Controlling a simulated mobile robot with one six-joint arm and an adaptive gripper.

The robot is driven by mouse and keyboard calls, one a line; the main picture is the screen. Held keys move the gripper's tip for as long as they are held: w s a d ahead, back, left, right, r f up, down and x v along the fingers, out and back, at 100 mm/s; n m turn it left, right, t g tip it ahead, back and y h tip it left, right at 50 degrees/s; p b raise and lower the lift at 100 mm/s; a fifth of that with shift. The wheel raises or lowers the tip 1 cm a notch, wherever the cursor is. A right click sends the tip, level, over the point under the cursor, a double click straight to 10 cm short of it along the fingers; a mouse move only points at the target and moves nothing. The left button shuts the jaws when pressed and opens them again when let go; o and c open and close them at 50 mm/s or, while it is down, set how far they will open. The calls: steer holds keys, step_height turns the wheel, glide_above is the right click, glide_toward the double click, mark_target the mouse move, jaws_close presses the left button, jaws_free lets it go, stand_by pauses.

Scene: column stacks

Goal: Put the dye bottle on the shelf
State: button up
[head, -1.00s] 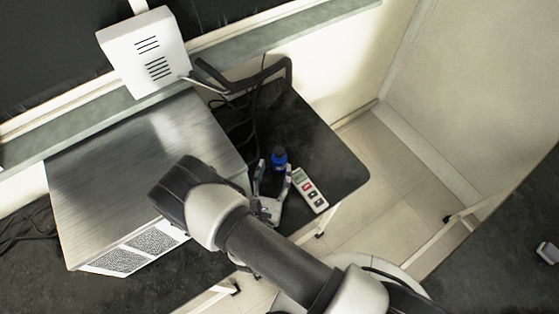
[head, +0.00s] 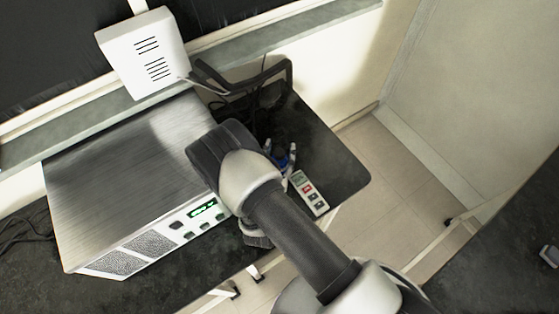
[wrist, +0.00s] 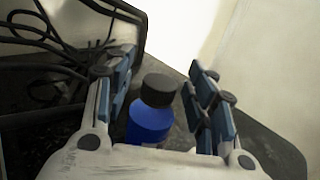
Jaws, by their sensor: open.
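The dye bottle (wrist: 150,122) is blue with a black cap. It stands upright on the dark table, and in the wrist view it sits between the two fingers of my gripper (wrist: 164,95). The fingers are open on either side, with a gap showing beside the bottle. In the head view the bottle (head: 280,155) shows as a small bit of blue between the fingertips (head: 280,150), and my arm hides most of the gripper. I cannot pick out a shelf for certain in these views.
A brushed-metal box (head: 120,165) with a lit green display stands left of my arm. A white meter (head: 308,192) lies just right of the bottle. Black cables (wrist: 45,45) lie behind to the left. A white vented box (head: 145,50) is mounted above.

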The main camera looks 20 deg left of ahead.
steer(key=shift+s, duration=0.1)
steer(key=c, duration=1)
steer(key=shift+d+f, duration=0.1)
jaws_close()
steer(key=shift+f, duration=0.1)
